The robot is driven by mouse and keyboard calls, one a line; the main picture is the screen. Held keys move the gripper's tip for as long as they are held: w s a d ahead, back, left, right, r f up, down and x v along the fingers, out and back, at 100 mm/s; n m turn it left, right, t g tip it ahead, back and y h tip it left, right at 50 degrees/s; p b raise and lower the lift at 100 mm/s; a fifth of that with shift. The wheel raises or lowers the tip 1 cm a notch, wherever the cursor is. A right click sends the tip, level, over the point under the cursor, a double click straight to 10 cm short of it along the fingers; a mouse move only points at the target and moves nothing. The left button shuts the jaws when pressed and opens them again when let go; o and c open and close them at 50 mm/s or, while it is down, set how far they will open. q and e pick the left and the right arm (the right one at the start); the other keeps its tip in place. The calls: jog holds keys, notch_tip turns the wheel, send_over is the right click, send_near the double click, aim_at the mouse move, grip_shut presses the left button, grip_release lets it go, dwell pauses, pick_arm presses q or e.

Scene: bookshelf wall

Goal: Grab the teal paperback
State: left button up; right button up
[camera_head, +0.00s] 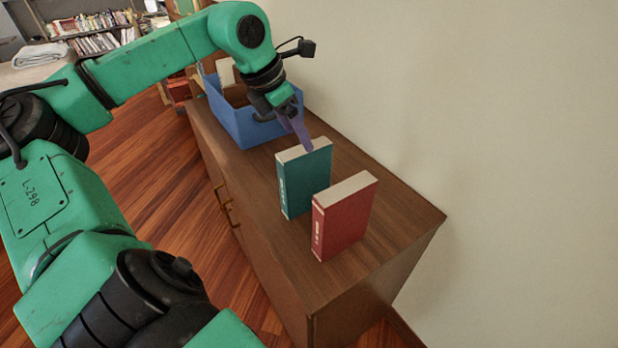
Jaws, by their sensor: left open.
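The teal paperback (305,182) stands upright on the brown wooden cabinet (372,268), its pale page edge facing up. My left gripper (292,128) hangs just above and behind the teal book, in front of the blue bin. It is open, with a purple-tinted finger pointing down close to the book's top edge. I cannot tell whether that finger touches the book. No book is seen between the fingers. My right gripper is out of view.
A red book (343,218) stands upright just in front of the teal one. The blue bin (232,122) with items in it sits behind my left gripper. A plain wall (480,120) borders the cabinet on the right. The cabinet's near right corner is bare.

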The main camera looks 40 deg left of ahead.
aim_at(310, 159)
pick_arm(q)
jog(key=p+x, duration=0.2)
jog(key=x, duration=0.6)
jog(key=shift+a+f+p, duration=0.1)
jog(key=shift+f+p, duration=0.2)
jog(key=shift+w+f, duration=0.2)
jog(key=shift+f, duration=0.15)
jog(key=shift+f+b, duration=0.25)
jog(key=shift+b, duration=0.25)
grip_shut()
jog(key=shift+r, duration=0.1)
dwell(1.1)
